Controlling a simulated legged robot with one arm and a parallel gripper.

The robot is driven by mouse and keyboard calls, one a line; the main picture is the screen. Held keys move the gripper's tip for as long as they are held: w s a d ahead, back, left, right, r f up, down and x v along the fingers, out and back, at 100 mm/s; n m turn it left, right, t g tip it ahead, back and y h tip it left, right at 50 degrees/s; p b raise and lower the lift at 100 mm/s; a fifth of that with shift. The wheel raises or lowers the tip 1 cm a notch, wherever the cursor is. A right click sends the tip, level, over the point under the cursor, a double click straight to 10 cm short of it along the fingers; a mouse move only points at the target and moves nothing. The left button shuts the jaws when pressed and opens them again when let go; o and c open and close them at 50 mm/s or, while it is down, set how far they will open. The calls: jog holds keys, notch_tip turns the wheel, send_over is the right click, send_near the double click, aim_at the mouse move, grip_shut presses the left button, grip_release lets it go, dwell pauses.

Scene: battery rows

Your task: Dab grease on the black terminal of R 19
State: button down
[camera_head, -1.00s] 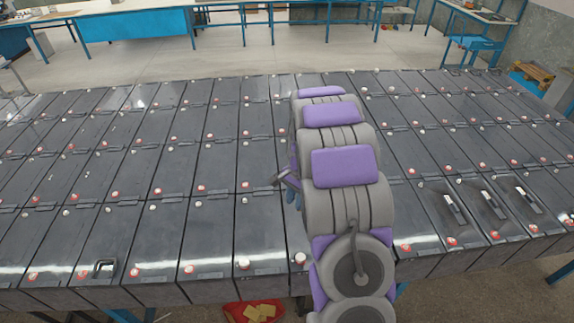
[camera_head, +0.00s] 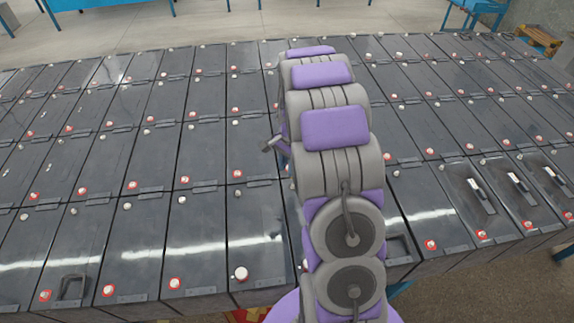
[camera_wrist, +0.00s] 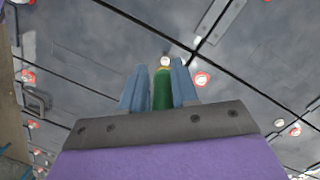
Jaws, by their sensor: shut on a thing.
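A red-ringed terminal (camera_wrist: 201,80) is just right of the fingers. In the head view, my arm hides most of the gripper and the batteries under it. Rows of dark grey batteries (camera_head: 205,240) carry red-ringed terminals and plain pale ones. No label R 19 is readable, so I cannot tell which battery it is.
Several batteries at the right hold a handle-like tool (camera_head: 477,189) in a recess. A dark square recess (camera_head: 72,287) shows at the front left. Open floor lies beyond the rows, with blue tables (camera_head: 467,14) at the back.

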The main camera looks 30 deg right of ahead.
jog(key=shift+d+f, duration=0.45)
jog(key=shift+f, duration=0.15)
jog(key=shift+d+f+b, duration=0.15)
jog(key=shift+f+b, duration=0.3)
jog(key=shift+f, duration=0.25)
jog(key=shift+w+a+f+b, duration=0.1)
jog(key=shift+a+f+b, duration=0.1)
jog(key=shift+f, duration=0.25)
jog(key=shift+a+f+b, duration=0.1)
jog(key=shift+f+b, duration=0.05)
jog(key=shift+f, duration=0.25)
jog(key=shift+d, duration=0.2)
jog(key=shift+a+r, duration=0.1)
jog(key=shift+a, duration=0.2)
jog(key=shift+d+p, duration=0.1)
jog(key=shift+p, duration=0.25)
jog(key=shift+f, duration=1.05)
dwell(0.5)
jog(key=shift+r, duration=0.1)
dwell(0.6)
